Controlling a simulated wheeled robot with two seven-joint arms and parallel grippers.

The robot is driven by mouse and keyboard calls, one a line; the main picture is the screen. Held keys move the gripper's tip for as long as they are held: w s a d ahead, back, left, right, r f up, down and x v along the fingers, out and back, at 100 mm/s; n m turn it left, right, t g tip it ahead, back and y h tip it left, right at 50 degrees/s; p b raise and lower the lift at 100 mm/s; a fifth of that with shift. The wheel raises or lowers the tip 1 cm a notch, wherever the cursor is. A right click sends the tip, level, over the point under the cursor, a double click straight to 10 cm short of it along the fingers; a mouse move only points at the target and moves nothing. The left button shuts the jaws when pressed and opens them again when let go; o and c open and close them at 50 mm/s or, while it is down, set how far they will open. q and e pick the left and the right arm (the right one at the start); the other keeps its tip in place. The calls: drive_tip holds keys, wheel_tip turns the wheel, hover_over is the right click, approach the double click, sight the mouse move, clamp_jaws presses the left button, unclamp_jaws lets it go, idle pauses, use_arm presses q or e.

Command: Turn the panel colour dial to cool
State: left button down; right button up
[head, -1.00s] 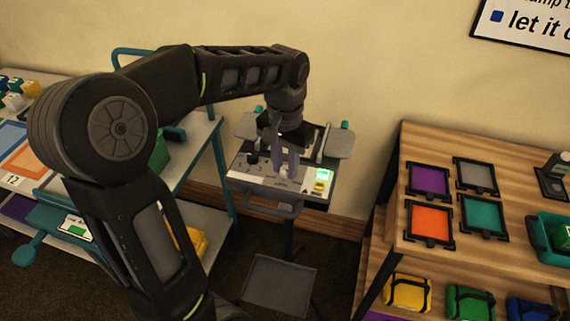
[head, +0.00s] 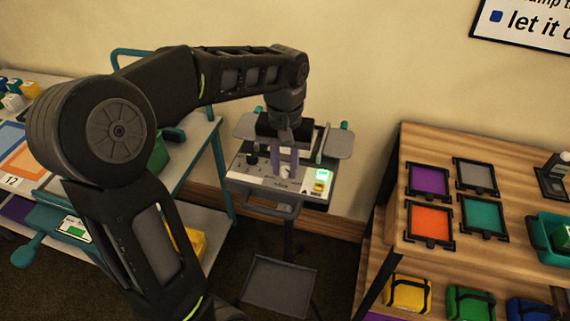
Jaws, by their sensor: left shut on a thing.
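The control panel (head: 240,174) is a light grey box on a stand by the wall, with a lit green display (head: 323,174) and a yellow part (head: 319,187) at its right. My left gripper (head: 286,171) points down onto the middle of the panel face. Its two purple-grey fingers are shut on a small pale dial (head: 285,173) between them. The dial is mostly hidden by the fingers, and its pointer and setting cannot be read. A black knob (head: 252,159) sits to the left on the panel. My right gripper is not in view.
A grey tray (head: 279,286) is low in front of the panel. A wooden shelf (head: 415,165) with coloured framed squares and cases stands at the right. A teal-framed cart (head: 205,140) stands at the left, beneath my left arm.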

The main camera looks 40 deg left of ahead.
sight(285, 170)
use_arm(q)
drive_tip(key=c, duration=1.2)
unclamp_jaws()
drive_tip(key=shift+o, duration=0.2)
drive_tip(key=shift+r, duration=0.1)
wheel_tip(285, 170, up, 8)
drive_tip(key=shift+f, duration=0.15)
